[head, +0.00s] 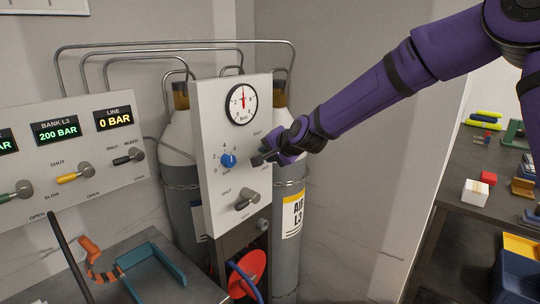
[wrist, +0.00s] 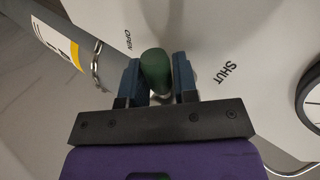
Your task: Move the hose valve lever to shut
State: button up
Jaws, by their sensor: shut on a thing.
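My gripper (head: 264,156) is at the right edge of the white upright panel (head: 211,181). In the wrist view my gripper (wrist: 158,76) has its two blue fingers shut around a dark green lever handle (wrist: 154,66). The handle stands between the OPEN and SHUT labels on the panel face, nearer to OPEN. Its pivot is mostly hidden by the fingers. In the head view my gripper covers this lever, with SHUT above it and OPEN below it. I cannot read a name for this valve.
The panel also carries a round gauge (head: 241,103), a blue knob (head: 228,160) and a lower grey lever (head: 246,199). Gas cylinders (head: 289,220) stand behind it. A left panel (head: 66,160) has more levers and pressure displays. A red hose reel (head: 247,272) sits below.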

jog(key=shift+r+m+g+y, duration=0.55)
jog(key=shift+m+g+y, duration=0.15)
jog(key=shift+m+g, duration=0.3)
jog(key=shift+r, duration=0.1)
jog(key=o, duration=0.9)
jog(key=shift+s, duration=0.1)
jog(key=v, duration=1)
jog(key=shift+s+d, duration=0.2)
jog(key=shift+d, duration=0.05)
jog(key=shift+r, duration=0.1)
